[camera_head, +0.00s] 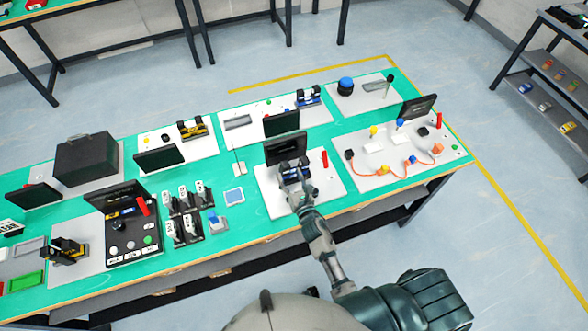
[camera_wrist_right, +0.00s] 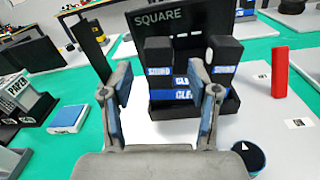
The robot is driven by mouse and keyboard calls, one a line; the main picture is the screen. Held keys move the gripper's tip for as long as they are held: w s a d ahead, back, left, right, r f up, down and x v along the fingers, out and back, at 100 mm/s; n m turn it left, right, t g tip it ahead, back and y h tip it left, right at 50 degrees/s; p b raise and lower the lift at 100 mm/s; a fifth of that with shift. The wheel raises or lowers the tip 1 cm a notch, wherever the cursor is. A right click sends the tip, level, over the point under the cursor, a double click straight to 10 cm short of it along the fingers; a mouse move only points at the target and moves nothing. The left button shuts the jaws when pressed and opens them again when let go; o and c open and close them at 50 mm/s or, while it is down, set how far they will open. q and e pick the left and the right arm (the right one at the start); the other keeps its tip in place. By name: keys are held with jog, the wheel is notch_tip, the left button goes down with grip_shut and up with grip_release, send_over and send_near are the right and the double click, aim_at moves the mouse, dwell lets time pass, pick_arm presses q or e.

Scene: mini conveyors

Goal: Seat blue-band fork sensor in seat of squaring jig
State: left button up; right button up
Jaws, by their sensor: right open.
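The squaring jig (camera_head: 286,149) is a black fixture with an upright board at the near middle of the table. Its board marked "SQUARE" (camera_wrist_right: 178,20) also shows in the right wrist view. In front of the board is a black fork-shaped piece with blue labelled bands (camera_wrist_right: 182,95), its two prongs up, in or over a low black base (camera_wrist_right: 219,106). I cannot tell whether it is fully seated. My right gripper (camera_wrist_right: 160,78) is open, its fingers spread in front of the fork piece, partly covering it; contact is unclear. It shows in the head view (camera_head: 297,186). My left gripper is not in view.
A red upright block (camera_wrist_right: 280,72) stands right of the jig. A blue-topped box (camera_wrist_right: 69,117) and a rack of white-labelled parts (camera_head: 185,212) lie left. Another station with an orange cable (camera_head: 393,169) is on the right.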

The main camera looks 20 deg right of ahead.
aim_at(287, 170)
jog(key=w, duration=0.4)
jog(key=shift+w+a, duration=0.15)
jog(key=shift+w, duration=0.1)
jog(key=shift+a, duration=0.15)
jog(key=shift+r, duration=0.1)
jog(key=shift+c, duration=1)
grip_shut()
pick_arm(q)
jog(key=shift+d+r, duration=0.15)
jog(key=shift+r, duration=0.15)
pick_arm(e)
jog(key=shift+d, duration=0.2)
